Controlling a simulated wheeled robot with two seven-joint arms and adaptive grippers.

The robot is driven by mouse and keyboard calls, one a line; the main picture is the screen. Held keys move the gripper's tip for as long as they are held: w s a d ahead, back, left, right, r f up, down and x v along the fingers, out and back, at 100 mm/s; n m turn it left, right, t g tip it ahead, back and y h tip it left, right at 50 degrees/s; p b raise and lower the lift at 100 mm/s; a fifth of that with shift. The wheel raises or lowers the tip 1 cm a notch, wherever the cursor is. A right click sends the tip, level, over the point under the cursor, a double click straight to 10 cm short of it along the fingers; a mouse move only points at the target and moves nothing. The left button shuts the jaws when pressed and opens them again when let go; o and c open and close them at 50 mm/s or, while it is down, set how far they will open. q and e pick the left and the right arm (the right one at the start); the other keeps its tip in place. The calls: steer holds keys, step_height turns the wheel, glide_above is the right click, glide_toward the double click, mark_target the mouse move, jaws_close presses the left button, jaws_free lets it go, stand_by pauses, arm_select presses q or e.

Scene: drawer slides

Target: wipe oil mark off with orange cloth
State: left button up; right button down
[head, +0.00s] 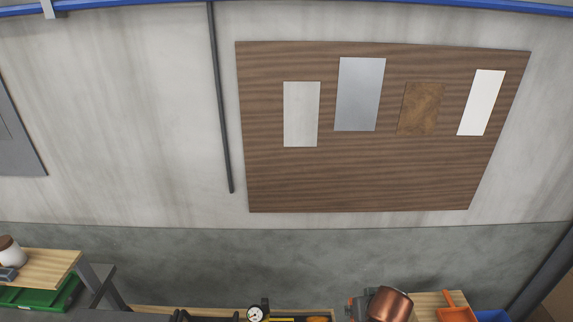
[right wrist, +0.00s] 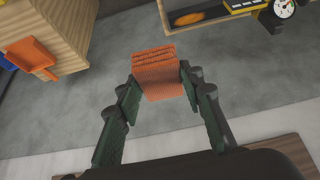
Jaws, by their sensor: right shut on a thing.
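My right gripper (right wrist: 160,84) shows in the right wrist view with its two dark green fingers shut on the orange cloth (right wrist: 156,56). The cloth looks like a thick folded block with a ribbed top edge, standing out past the fingertips. Grey floor or wall shows behind it, and no contact with a surface can be seen. I cannot make out a clear oil mark in either view. My left gripper is in neither view.
A brown wooden board (head: 340,180) with several sample panels hangs on the wall. Below are a dial gauge (head: 255,313), a copper-coloured object (head: 390,303) and an orange scoop (head: 455,312). A green crate (head: 38,297) sits at left. An orange scoop also shows in the wrist view (right wrist: 32,52).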

arm_select(q)
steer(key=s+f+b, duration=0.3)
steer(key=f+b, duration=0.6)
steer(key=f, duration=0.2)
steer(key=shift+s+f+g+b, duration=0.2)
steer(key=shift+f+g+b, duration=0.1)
steer(key=shift+b, duration=0.1)
arm_select(e)
step_height(320, 180, down, 14)
steer(key=shift+w+f+g, duration=0.25)
steer(key=shift+w+g, duration=0.05)
